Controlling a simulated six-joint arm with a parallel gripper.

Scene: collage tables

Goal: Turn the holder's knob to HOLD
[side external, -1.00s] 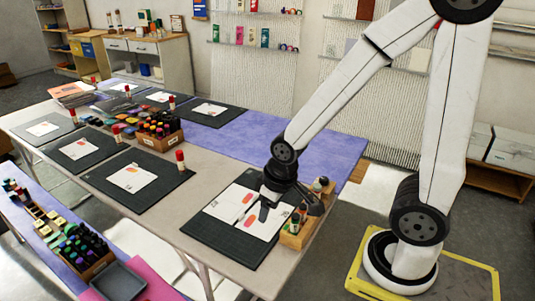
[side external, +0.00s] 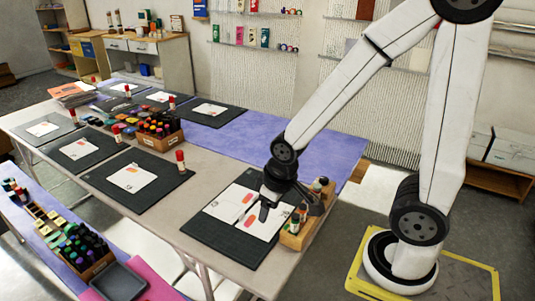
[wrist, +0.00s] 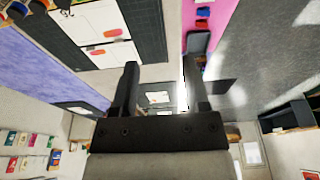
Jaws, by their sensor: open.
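A wooden holder (side external: 291,240) stands on the right end of the table, beside a dark mat with white sheets. Several small bottles or sticks with dark or red tops stand in it. I cannot make out its knob or any HOLD mark. My gripper (side external: 263,213) points down over the sheets, just left of the holder, and partly covers the sheets. In the wrist view, my gripper (wrist: 160,75) has its two dark fingers apart with nothing between them. A small part of what may be the holder shows at the top left corner there.
The dark mat (side external: 215,236) bears white sheets (side external: 228,204) with red-orange shapes. More mats, glue sticks and a box of markers (side external: 158,129) stand farther left. A lower side table (side external: 72,255) with markers and a tray (side external: 118,281) is at the front left.

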